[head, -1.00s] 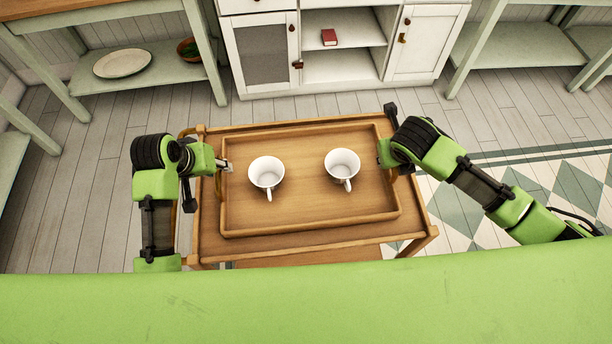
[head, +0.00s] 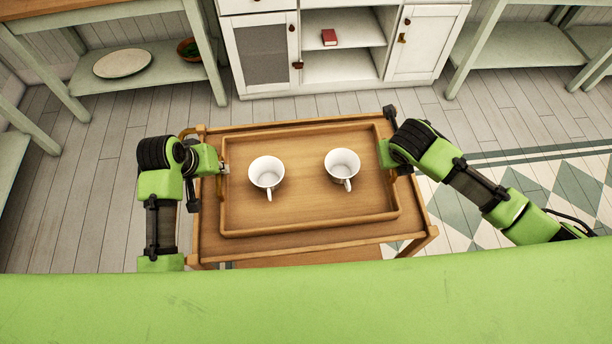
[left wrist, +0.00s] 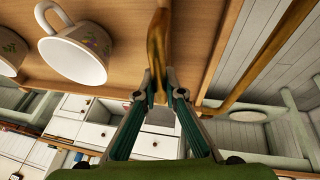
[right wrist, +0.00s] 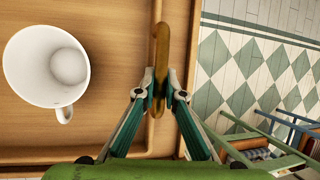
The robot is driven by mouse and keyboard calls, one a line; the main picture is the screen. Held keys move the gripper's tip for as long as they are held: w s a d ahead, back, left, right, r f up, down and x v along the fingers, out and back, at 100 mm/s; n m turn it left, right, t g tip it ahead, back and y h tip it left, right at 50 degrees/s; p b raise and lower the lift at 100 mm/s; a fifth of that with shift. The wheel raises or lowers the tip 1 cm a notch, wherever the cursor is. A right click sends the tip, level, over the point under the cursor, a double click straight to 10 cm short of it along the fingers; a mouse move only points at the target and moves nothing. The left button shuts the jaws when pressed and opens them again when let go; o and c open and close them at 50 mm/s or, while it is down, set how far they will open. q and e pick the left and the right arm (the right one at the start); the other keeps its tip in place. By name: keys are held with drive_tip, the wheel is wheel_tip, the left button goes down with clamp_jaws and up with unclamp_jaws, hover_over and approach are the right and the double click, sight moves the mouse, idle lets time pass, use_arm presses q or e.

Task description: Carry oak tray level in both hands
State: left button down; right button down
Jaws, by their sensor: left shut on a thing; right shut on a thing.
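The oak tray (head: 305,205) is a rectangular wooden tray with a raised rim, seen level over the wooden trolley (head: 300,248). I cannot tell whether it touches the trolley top. Two white cups stand upright on it, a left cup (head: 266,172) and a right cup (head: 342,164). My left gripper (head: 224,168) is shut on the tray's left handle (left wrist: 158,45). My right gripper (right wrist: 161,88) is shut on the right handle (right wrist: 161,45); in the head view its fingertips are largely hidden by my arm.
A white cabinet (head: 345,68) with a red book (head: 329,37) stands behind the trolley. Green shelving at the back left holds a white plate (head: 123,63) and a bowl (head: 190,50). Another shelf unit (head: 520,48) is at the back right. Bare floor lies between.

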use_arm(q)
drive_tip(key=shift+w+r, duration=0.1)
drive_tip(key=shift+r, duration=0.2)
use_arm(e)
drive_tip(key=shift+w+r, duration=0.1)
drive_tip(key=shift+r, duration=0.2)
